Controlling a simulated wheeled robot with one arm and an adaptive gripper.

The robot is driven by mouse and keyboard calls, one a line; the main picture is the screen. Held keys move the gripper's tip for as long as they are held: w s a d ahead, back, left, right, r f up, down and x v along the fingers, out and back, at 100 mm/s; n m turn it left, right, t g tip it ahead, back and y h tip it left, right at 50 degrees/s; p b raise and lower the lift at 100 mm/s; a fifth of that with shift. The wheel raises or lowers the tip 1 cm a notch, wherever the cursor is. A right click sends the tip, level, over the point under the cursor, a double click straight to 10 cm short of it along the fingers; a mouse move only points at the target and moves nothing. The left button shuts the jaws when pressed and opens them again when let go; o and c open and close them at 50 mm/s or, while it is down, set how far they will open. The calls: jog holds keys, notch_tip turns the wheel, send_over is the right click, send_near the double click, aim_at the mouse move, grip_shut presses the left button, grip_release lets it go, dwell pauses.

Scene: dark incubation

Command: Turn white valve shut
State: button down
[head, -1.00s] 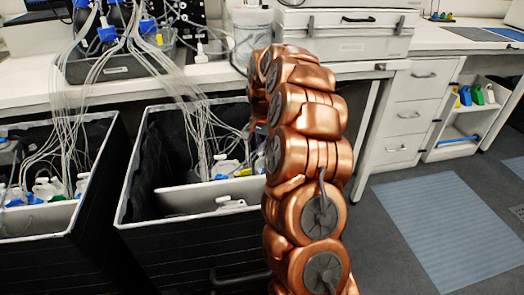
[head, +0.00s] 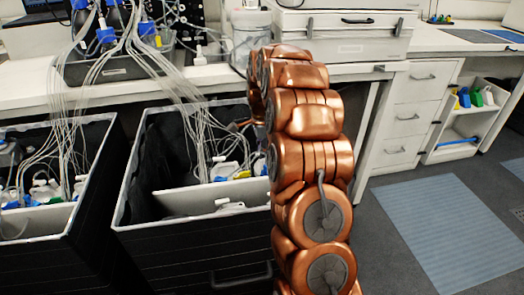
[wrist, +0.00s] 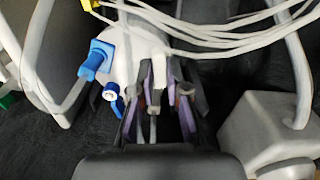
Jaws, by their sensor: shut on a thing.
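In the wrist view, my gripper (wrist: 163,82) has its dark and purple fingers closed around a narrow white piece (wrist: 157,72) that looks like the white valve. The fingers cover most of it, so its angle cannot be told. It sits by a white bottle top (wrist: 140,42). In the head view, my arm rises in front of the bench and hides most of the gripper; only a small dark part (head: 241,124) shows over the right-hand black bin (head: 190,255).
A blue valve (wrist: 95,60) and a blue cap (wrist: 113,96) are close to the left of my fingers. White tubes (wrist: 235,35) cross just beyond them. A pale container (wrist: 268,130) stands on the right. Another black bin (head: 70,240) is at left. The floor at right is clear.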

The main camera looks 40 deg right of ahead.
jog(key=shift+m, duration=0.3)
jog(key=c, duration=1.2)
grip_release()
